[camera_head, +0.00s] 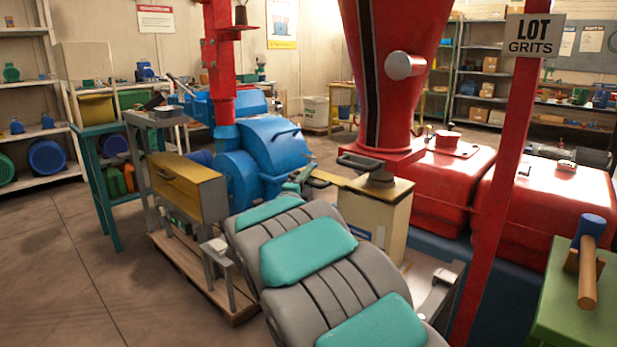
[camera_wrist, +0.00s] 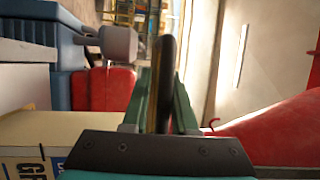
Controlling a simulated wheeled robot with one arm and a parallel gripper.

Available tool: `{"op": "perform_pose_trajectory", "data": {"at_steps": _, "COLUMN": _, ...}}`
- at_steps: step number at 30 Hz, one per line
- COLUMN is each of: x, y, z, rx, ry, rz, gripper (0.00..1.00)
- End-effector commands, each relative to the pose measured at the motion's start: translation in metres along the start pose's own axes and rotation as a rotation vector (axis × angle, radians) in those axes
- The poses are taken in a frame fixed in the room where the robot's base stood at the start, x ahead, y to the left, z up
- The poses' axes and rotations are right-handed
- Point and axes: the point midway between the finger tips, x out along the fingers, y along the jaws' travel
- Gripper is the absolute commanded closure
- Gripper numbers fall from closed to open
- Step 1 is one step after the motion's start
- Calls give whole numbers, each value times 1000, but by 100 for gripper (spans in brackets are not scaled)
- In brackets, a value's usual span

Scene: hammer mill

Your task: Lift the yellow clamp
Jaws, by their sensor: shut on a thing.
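My gripper (camera_head: 303,178) is at the end of my grey and teal arm, in the middle of the head view. In the wrist view its two green fingers (camera_wrist: 165,82) are closed on a narrow dark bar with a yellow-brown edge, which I take to be the yellow clamp (camera_wrist: 163,62). In the head view a yellow strip with a dark end, likely the clamp (camera_head: 333,181), lies beside the fingertips, near the beige container. The fingers and the container hide part of it. I cannot tell whether it touches the container or hangs free.
A beige container (camera_head: 375,218) with a dark loop handle stands just right of my gripper, close to the red hopper (camera_head: 397,75). A blue machine (camera_head: 272,155) stands behind left. A red post (camera_head: 502,180) rises on the right. The floor (camera_head: 75,260) at left is clear.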

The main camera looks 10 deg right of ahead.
Motion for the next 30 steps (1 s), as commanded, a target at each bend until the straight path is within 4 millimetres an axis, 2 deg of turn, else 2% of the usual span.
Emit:
{"op": "perform_pose_trajectory", "data": {"at_steps": 16, "x": 0, "y": -5, "z": 1, "rx": 0, "ry": -1, "rz": -7, "gripper": 100}}
{"op": "perform_pose_trajectory", "data": {"at_steps": 24, "x": 7, "y": -49, "z": -2, "rx": 5, "ry": -1, "rz": -12, "gripper": 100}}
{"op": "perform_pose_trajectory", "data": {"at_steps": 30, "x": 8, "y": -56, "z": -3, "rx": 1, "ry": 0, "rz": -16, "gripper": 100}}
